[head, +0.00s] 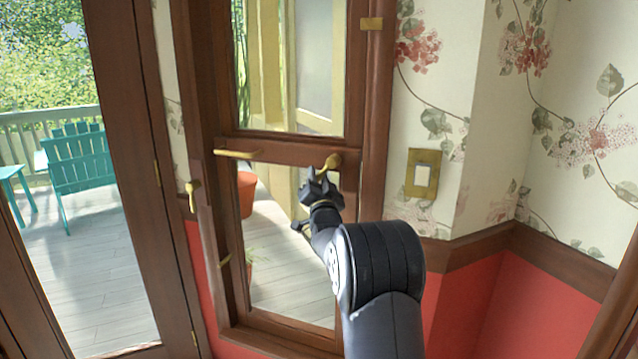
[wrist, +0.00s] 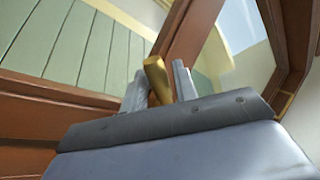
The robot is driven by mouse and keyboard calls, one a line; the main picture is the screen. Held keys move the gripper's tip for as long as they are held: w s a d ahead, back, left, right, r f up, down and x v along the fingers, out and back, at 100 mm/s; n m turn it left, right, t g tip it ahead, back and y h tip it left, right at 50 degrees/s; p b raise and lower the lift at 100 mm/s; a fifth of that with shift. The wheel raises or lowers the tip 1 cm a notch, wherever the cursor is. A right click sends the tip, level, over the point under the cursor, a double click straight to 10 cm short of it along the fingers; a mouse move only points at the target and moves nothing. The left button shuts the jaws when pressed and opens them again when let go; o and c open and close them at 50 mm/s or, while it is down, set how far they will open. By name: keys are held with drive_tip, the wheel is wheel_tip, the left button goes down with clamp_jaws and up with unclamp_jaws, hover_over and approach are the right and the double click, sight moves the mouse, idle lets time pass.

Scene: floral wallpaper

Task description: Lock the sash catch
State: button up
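The brass sash catch (head: 331,162) sits at the right end of the window's dark wooden middle rail. Its lever (wrist: 157,80) shows between the two fingers of my gripper in the wrist view. My gripper (head: 318,178) is at the catch, reaching up from below. In the wrist view the fingers of my gripper (wrist: 160,86) are close together, one on each side of the lever, and look shut on it. The tip of the lever stands out beyond the fingers. The catch's base is hidden in the wrist view.
A brass bar handle (head: 238,153) is on the same rail, to the left. A brass lever (head: 192,196) is on the frame further left. A brass switch plate (head: 422,174) is on the floral wall to the right. A teal chair (head: 85,160) stands outside.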

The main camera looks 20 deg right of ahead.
drive_tip(key=b+v, duration=0.1)
drive_tip(key=v, duration=0.9)
drive_tip(key=shift+s, duration=0.4)
drive_tip(key=shift+a+f, duration=0.1)
